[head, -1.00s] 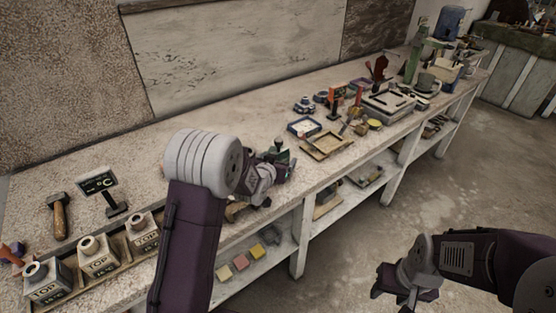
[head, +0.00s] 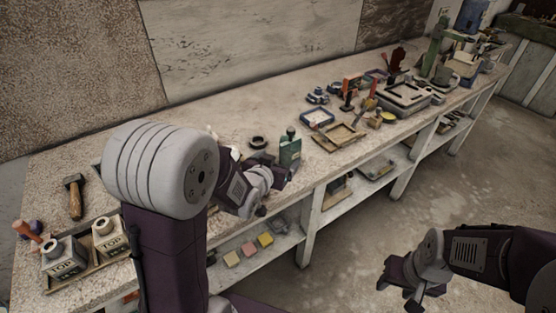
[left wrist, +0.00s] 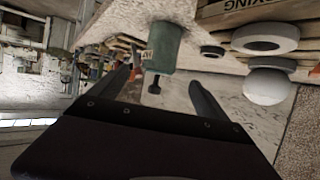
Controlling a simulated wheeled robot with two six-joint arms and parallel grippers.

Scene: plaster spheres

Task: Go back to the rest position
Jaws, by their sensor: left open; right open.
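My left gripper (head: 266,192) is open and empty over the front edge of the workbench (head: 235,95), its arm coming in from the left. A green bottle (head: 290,150) stands on the bench just beyond it. In the left wrist view the two fingers (left wrist: 163,92) are spread apart, and the bottle (left wrist: 164,45) shows beyond them, apart from them. My right gripper (head: 411,283) is open and empty over the floor at the lower right, well clear of the bench.
A dark ring (head: 258,142) lies left of the bottle. A white ring (left wrist: 265,38) and white sphere (left wrist: 267,86) show in the left wrist view. A wooden tray (head: 339,137) and blue-rimmed tray (head: 317,118) lie farther right. A hammer (head: 74,196) and labelled bottles (head: 64,257) are at left.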

